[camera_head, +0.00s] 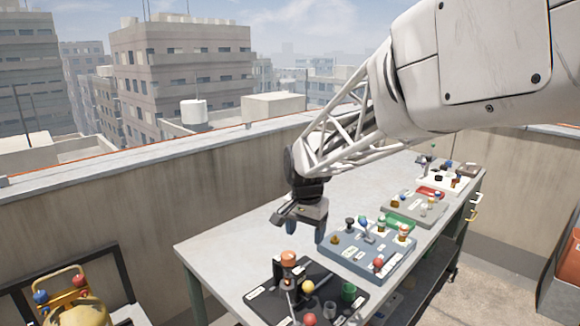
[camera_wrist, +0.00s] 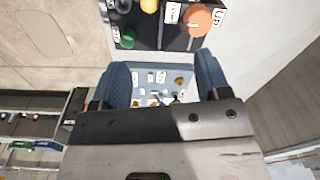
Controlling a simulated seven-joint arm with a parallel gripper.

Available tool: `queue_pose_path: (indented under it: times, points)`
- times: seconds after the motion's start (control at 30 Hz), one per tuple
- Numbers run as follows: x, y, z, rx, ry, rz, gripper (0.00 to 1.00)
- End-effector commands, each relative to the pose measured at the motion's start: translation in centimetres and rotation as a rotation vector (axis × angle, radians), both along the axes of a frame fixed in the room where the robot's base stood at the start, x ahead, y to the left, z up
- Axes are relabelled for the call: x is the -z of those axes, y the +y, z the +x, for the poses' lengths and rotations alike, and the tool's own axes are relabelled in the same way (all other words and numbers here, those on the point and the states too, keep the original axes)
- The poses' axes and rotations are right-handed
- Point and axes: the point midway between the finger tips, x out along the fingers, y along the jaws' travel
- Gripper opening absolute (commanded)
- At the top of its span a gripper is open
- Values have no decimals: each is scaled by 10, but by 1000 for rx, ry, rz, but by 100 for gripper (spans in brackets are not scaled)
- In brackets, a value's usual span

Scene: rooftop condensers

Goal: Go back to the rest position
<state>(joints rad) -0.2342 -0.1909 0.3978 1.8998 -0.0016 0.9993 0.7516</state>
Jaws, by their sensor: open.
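My gripper (camera_head: 302,223) hangs from my arm above the left part of the grey table (camera_head: 215,246). It is open, with nothing between its fingers. In the wrist view my gripper (camera_wrist: 164,72) shows its two blue-grey fingers spread apart. A black tray (camera_head: 262,292) lies below and nearer in the head view, and a blue-grey tray (camera_head: 345,262) lies to the right. The blue-grey tray shows between the fingers in the wrist view (camera_wrist: 152,90), and the black tray (camera_wrist: 152,38) is at the top. My gripper appears apart from both trays.
An orange-topped item (camera_head: 288,257) stands on the black tray. A grey tray (camera_head: 405,209) and a white tray (camera_head: 440,183) hold small parts farther right. A concrete parapet (camera_head: 120,205) runs behind the table. A yellow gas cylinder (camera_head: 76,310) stands at lower left. The table's back left is clear.

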Motion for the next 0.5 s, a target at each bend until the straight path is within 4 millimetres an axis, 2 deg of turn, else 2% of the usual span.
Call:
queue_pose_path:
  times: [0.2, 0.5]
  points:
    - [-25, -43, -59, -93, -41, -1, 69]
    - [-40, -90, -144, -227, -97, -15, 69]
